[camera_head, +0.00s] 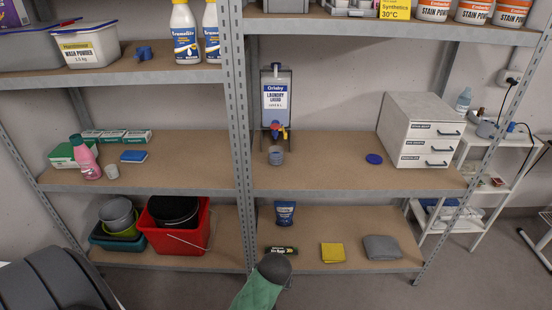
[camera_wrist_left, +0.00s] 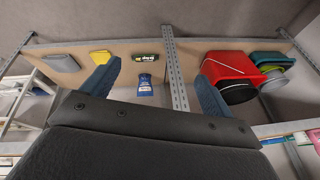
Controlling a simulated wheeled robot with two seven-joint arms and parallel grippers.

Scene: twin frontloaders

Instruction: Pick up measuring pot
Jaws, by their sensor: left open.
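A small grey pot (camera_head: 276,156), which looks like the measuring pot, stands on the middle shelf (camera_head: 330,170), below the red and blue tap of the laundry liquid dispenser (camera_head: 276,98). It is upright and apart from my grippers. Another small pale cup (camera_head: 112,171) stands by a pink bottle on the left middle shelf. My left gripper (camera_wrist_left: 155,88) shows in the left wrist view with two blue fingers wide apart and nothing between them in its grasp. That view is upside down and faces the lower shelves. My right gripper is not in view.
A metal upright (camera_head: 238,130) stands left of the pot. A blue lid (camera_head: 374,159) and a white drawer unit (camera_head: 421,130) are to its right, with bare shelf between. Below are a blue pouch (camera_head: 285,213), yellow cloth (camera_head: 333,252) and red bucket (camera_head: 183,243).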

